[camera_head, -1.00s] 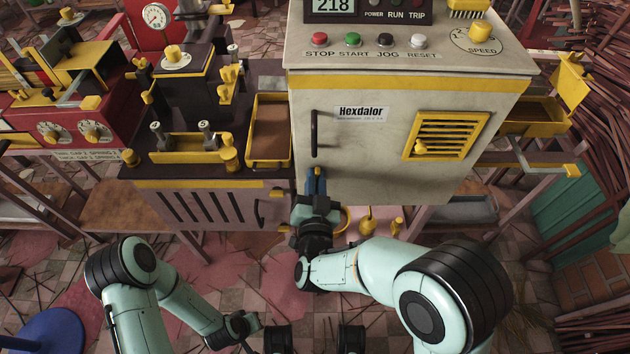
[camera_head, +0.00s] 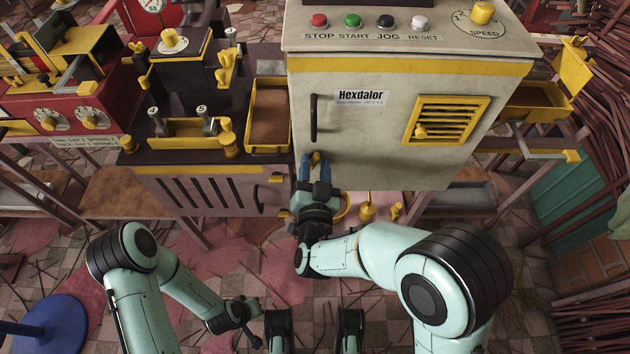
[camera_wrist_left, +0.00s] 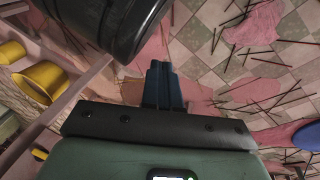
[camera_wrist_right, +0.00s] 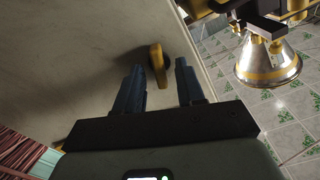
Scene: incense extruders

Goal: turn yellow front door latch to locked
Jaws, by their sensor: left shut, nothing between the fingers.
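The yellow latch (camera_wrist_right: 157,62) is on the cream cabinet door (camera_head: 365,145), on a dark round mount. In the right wrist view it appears between my right gripper's (camera_wrist_right: 158,67) two fingertips, its handle hanging roughly downward in that picture. The fingers stand apart and I see no clear contact. In the head view my right gripper (camera_head: 315,162) is at the door's lower left, below the black handle (camera_head: 313,118), and covers the latch. My left gripper (camera_wrist_left: 162,68) is shut and empty. It is low, well away from the door, in the head view (camera_head: 256,340).
A yellow vent (camera_head: 447,121) is on the door's right side. A yellow tray (camera_head: 268,112) and a dark machine stand left of the cabinet. A yellow and metal bell-shaped part (camera_wrist_right: 268,64) shows at the right wrist view's upper right.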

